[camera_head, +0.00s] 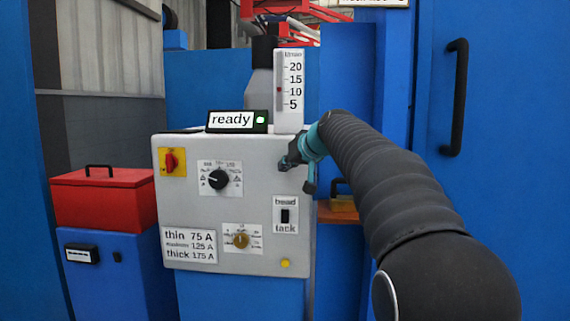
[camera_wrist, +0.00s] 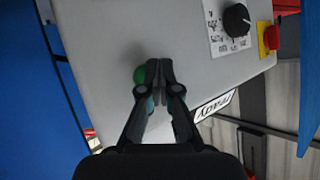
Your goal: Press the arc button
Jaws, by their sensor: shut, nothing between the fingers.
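A grey control panel (camera_head: 200,200) fills the middle of the head view. In the wrist view a round green button (camera_wrist: 140,75) sits on the panel, just left of my fingertips and partly covered by them. No label shows on it, and in the head view my gripper hides it. My gripper (camera_head: 291,160) is at the panel's upper right. In the wrist view my gripper (camera_wrist: 153,66) has its fingertips together with nothing between them. I cannot tell whether they touch the panel or the button.
The panel also carries a black dial (camera_head: 218,180), a red switch (camera_head: 170,161), a bead/tack switch (camera_head: 285,216), a brass knob (camera_head: 240,240) and a small yellow button (camera_head: 285,264). A lit "ready" sign (camera_head: 232,120) and a gauge (camera_head: 289,90) stand on top. A red box (camera_head: 103,199) is left.

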